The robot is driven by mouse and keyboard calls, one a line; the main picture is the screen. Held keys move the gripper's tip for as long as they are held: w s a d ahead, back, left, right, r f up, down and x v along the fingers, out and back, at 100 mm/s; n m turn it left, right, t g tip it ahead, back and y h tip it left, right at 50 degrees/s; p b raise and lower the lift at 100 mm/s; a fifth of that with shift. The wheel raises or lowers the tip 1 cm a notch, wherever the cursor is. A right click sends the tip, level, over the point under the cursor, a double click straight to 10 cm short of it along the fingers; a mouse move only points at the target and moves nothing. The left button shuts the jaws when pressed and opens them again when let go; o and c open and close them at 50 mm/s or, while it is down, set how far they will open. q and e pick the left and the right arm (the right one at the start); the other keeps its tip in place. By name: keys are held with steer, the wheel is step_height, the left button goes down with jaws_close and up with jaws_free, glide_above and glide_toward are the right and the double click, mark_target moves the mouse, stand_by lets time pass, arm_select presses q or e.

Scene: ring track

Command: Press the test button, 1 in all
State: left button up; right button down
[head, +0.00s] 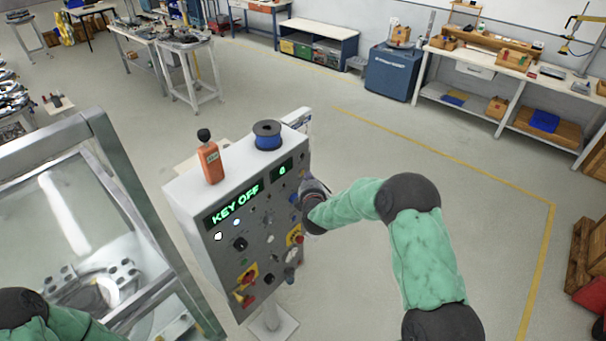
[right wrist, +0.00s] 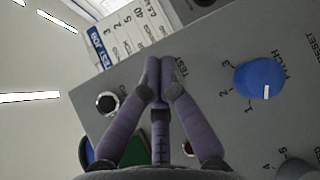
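The grey control panel (head: 228,238) stands on a post, with green displays reading KEY OFF and a single digit. My right gripper (head: 305,195) is at the panel's upper right side in the head view. In the right wrist view the right gripper (right wrist: 158,64) has its purple fingers together, nothing seen between them. The fingertips are over or against the panel face beside the letters TEST (right wrist: 181,67). No test button shows; the fingertips may hide it. Whether they touch the panel, I cannot tell. My left gripper is out of view; only part of that arm shows.
An orange handheld device (head: 210,163) and a blue spool (head: 267,136) stand on the panel's top. A glass-fronted machine (head: 80,215) is close on the left.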

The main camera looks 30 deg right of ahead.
steer(key=shift+w+a, duration=0.15)
steer(key=shift+w, duration=0.2)
stand_by(0.7)
steer(key=shift+s, duration=0.15)
stand_by(0.3)
steer(key=shift+s+d, duration=0.3)
steer(key=shift+s, duration=0.3)
steer(key=shift+s+d, duration=0.1)
steer(key=shift+s+d+b, duration=0.15)
steer(key=shift+s+d, duration=0.15)
steer(key=shift+s, duration=0.45)
steer(key=shift+s+d+b, duration=0.1)
steer(key=shift+s+d, duration=0.2)
steer(key=shift+s, duration=0.45)
steer(key=shift+s+d+b, duration=0.15)
steer(key=shift+s+d, duration=0.15)
steer(key=shift+s, duration=0.45)
